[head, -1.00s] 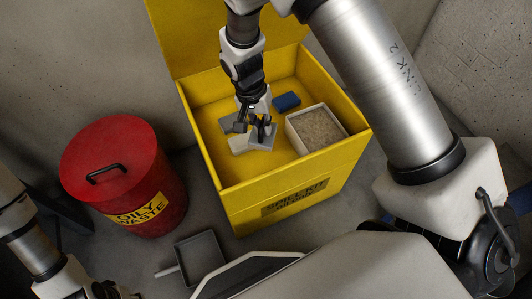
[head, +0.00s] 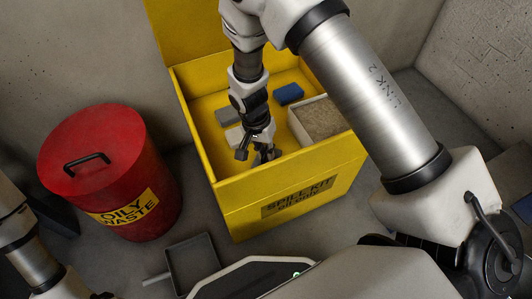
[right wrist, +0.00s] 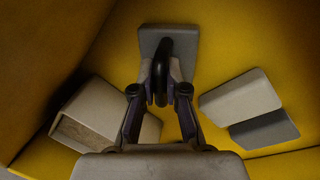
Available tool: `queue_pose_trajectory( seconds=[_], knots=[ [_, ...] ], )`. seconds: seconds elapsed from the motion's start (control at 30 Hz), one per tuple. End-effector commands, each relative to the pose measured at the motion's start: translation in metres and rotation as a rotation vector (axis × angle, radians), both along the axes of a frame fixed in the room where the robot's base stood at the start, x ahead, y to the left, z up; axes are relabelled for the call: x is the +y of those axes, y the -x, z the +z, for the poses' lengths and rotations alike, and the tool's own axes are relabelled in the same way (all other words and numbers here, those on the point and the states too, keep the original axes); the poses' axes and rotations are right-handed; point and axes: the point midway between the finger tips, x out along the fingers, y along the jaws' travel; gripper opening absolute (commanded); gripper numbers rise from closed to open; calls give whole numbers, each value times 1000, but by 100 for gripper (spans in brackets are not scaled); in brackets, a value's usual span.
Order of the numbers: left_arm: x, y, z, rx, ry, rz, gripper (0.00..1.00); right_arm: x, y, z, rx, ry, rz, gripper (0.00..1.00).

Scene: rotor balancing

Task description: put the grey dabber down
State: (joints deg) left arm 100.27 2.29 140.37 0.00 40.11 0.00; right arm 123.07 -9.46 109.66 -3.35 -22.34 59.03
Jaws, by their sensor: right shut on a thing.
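My right gripper (head: 262,154) is down inside the yellow spill-kit bin (head: 286,205), near its front wall. The right wrist view shows it (right wrist: 160,96) shut on the black handle of a grey dabber (right wrist: 150,40). The dabber's flat grey block faces the yellow bin floor; I cannot tell whether it touches. In the head view the dabber is mostly hidden by the gripper and the front wall. My left gripper (head: 105,296) is only partly visible at the bottom left edge.
A grey block (head: 228,117), a whitish block (head: 234,137), a blue block (head: 289,94) and a tray of granules (head: 296,127) are in the bin. A red oily-waste can (head: 105,165) stands left. A grey dustpan (head: 192,262) lies in front.

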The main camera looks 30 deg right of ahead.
Motion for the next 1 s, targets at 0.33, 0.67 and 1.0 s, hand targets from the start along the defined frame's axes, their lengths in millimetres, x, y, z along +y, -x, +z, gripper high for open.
queue_pose_trajectory(
  seconds=[0.33,0.67,1.0],
  knots=[
    [0,0,-1,0,0,0,37,0,0,-2,1,1,0,38],
    [0,0,7,0,0,0,37,1,-1,10,-1,0,0,38],
    [0,0,53,0,0,0,37,12,-14,93,-3,1,2,38]
  ],
)
